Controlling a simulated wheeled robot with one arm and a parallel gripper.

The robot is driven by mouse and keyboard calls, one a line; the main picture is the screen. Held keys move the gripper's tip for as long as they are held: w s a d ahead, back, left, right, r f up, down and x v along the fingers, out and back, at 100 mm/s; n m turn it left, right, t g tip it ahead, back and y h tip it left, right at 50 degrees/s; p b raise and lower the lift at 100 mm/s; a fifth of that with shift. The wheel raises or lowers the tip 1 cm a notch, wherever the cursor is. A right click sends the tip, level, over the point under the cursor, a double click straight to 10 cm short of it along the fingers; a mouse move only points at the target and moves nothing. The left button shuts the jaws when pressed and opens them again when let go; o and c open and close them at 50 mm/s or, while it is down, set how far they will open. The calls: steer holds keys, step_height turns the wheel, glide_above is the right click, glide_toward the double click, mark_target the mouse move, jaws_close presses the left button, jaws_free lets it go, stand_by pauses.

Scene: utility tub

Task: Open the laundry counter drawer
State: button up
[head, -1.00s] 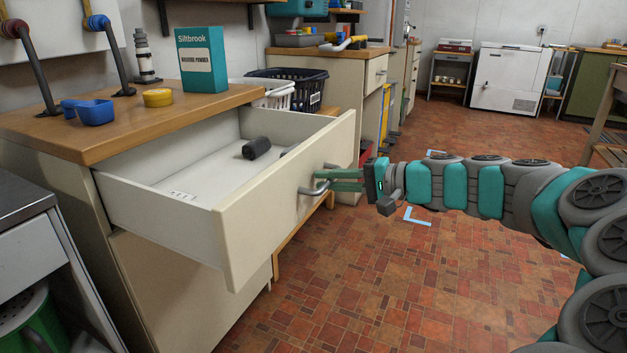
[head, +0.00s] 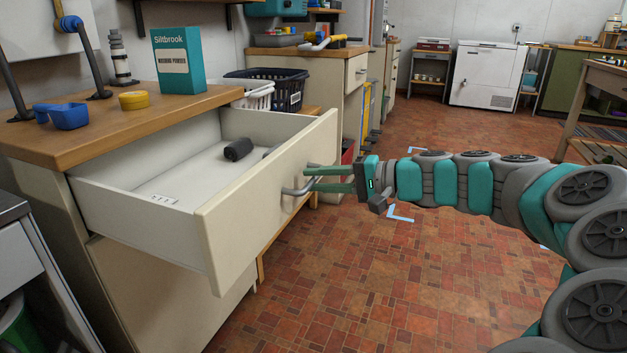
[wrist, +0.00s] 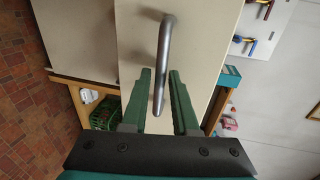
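The laundry counter drawer (head: 270,196) is pulled far out from the counter under the wooden top. Its cream front carries a grey bar handle (head: 291,191), which also shows in the wrist view (wrist: 166,50). My gripper (head: 308,179) is at the handle, with its two green fingers spread apart. In the wrist view, the handle bar lies between the fingers (wrist: 162,74), with a clear gap on the right finger's side. A dark cylindrical item (head: 238,149) lies inside the drawer; part of the drawer floor is hidden behind the front.
On the counter top (head: 150,118) stand a teal washing powder box (head: 180,62), a yellow tin (head: 134,100) and a blue scoop (head: 70,116). A dark basket (head: 290,88) is behind the drawer. The tiled floor (head: 370,280) in front is open.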

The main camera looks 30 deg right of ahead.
steer(key=v, duration=0.6)
steer(key=shift+s+d, duration=0.15)
steer(key=shift+s, duration=0.15)
